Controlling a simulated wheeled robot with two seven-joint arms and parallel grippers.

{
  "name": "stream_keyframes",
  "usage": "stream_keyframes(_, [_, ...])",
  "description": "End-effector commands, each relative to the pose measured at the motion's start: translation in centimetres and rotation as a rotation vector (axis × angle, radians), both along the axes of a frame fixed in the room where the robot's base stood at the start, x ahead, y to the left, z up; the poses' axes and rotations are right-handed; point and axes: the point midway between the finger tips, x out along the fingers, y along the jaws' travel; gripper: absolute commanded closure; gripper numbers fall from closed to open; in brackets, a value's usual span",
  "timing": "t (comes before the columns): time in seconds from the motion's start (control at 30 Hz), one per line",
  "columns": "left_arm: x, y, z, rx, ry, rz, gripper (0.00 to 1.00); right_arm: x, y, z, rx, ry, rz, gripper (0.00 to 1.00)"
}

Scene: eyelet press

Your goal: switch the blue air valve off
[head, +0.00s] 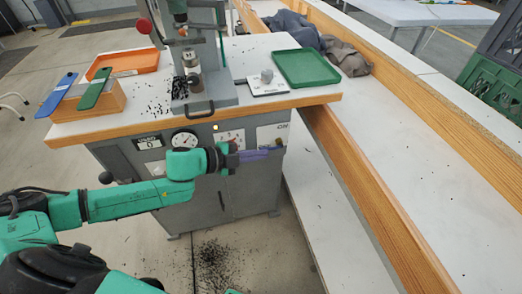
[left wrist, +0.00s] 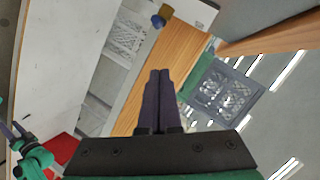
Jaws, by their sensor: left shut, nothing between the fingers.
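The air valve shows in the left wrist view as a small brass body (left wrist: 166,11) with a blue part (left wrist: 157,21) at the top, beyond my fingertips. In the head view its brass part (head: 279,143) is on the cabinet front, under the ON label (head: 283,126); the handle's position is unclear. My left gripper (head: 267,152) is shut and empty, its purple fingers pointing right, just left of and below the valve. In the left wrist view its fingers (left wrist: 159,73) lie together, apart from the valve. A gripper that seems to be my right one (left wrist: 13,130) shows small at the left edge.
The grey cabinet (head: 245,190) carries a gauge (head: 185,139) and a press (head: 196,60). On its top are a green tray (head: 305,68), an orange tray (head: 125,62) and a wooden block (head: 95,103). A wood-edged bench (head: 420,130) runs along the right.

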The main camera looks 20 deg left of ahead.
Motion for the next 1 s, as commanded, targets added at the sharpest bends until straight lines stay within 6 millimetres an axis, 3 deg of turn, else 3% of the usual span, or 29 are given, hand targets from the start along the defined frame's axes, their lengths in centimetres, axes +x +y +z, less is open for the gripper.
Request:
stream_keyframes(0.13, [2.0,-1.7,-0.7,-0.001,-0.003,0.001,1.00,-0.1,0.4,0.7,0.005,0.001,-0.002,0.50])
stream_keyframes(0.33, [3.8,0.3,-2.7,0.001,-0.001,0.002,1.00,-0.1,0.5,0.3,0.007,0.002,-0.002,0.50])
stream_keyframes(0.73, [4.1,0.7,-3.1,-0.002,0.001,0.001,1.00,-0.3,0.2,0.2,0.002,0.005,0.000,0.50])
stream_keyframes(0.87, [4.1,0.5,-4.2,-0.031,-0.014,0.002,1.00,-0.3,0.0,-1.8,-0.003,0.013,0.000,0.50])
stream_keyframes(1.0, [4.1,0.4,-5.0,-0.085,-0.049,0.001,1.00,1.2,0.2,-4.1,0.000,0.000,-0.005,0.50])
